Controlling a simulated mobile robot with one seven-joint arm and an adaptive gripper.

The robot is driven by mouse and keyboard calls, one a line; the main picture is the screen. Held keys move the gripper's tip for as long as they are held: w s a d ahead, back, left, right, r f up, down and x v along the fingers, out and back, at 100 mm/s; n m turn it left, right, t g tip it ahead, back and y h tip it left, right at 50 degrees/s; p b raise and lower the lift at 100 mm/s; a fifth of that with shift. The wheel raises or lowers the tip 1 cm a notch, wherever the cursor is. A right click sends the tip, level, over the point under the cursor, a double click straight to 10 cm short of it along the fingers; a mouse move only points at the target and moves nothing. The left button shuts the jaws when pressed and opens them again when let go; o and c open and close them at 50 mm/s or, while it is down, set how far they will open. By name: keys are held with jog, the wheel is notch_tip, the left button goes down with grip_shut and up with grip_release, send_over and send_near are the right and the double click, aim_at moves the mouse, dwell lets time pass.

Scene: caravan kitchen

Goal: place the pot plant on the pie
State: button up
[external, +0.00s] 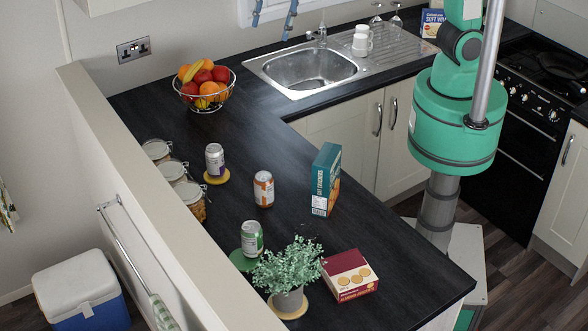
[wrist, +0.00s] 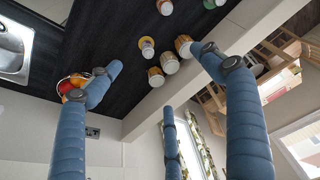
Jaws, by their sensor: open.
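The pot plant (external: 287,268), with pale green leaves and a grey pot, stands on a yellow round mat (external: 301,311) at the near end of the dark counter. Just right of it lies a red and cream box (external: 350,276) with round pastries pictured on it; it may be the pie, but I cannot read the label. No loose pie shows. My gripper (external: 273,16) is high at the top edge of the external view, far from the plant. In the wrist view its blue fingers (wrist: 157,60) are spread, with nothing between them. I cannot make out the plant there.
A green can (external: 252,238) on a green mat stands behind the plant. An orange can (external: 263,189), a purple can (external: 215,160), a teal box (external: 326,180) and lidded jars (external: 187,193) stand farther back. A low wall (external: 165,200) edges the counter's left. The front right corner is bare.

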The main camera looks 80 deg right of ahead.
jog(key=s+d+r+m+t+h, duration=0.1)
jog(key=s+d+r+m, duration=0.15)
jog(key=s+d, duration=0.8)
jog(key=s+d+r+m+t, duration=0.1)
jog(key=s+d+r+m, duration=0.35)
jog(key=d, duration=1.05)
jog(key=s+d+f+t, duration=0.1)
jog(key=s+d+f, duration=0.5)
jog(key=s, duration=0.4)
jog(key=shift+s+h, duration=0.35)
jog(key=shift+h, duration=0.05)
notch_tip(320, 180, down, 18)
jog(key=b, duration=1.7)
jog(key=shift+b, duration=0.4)
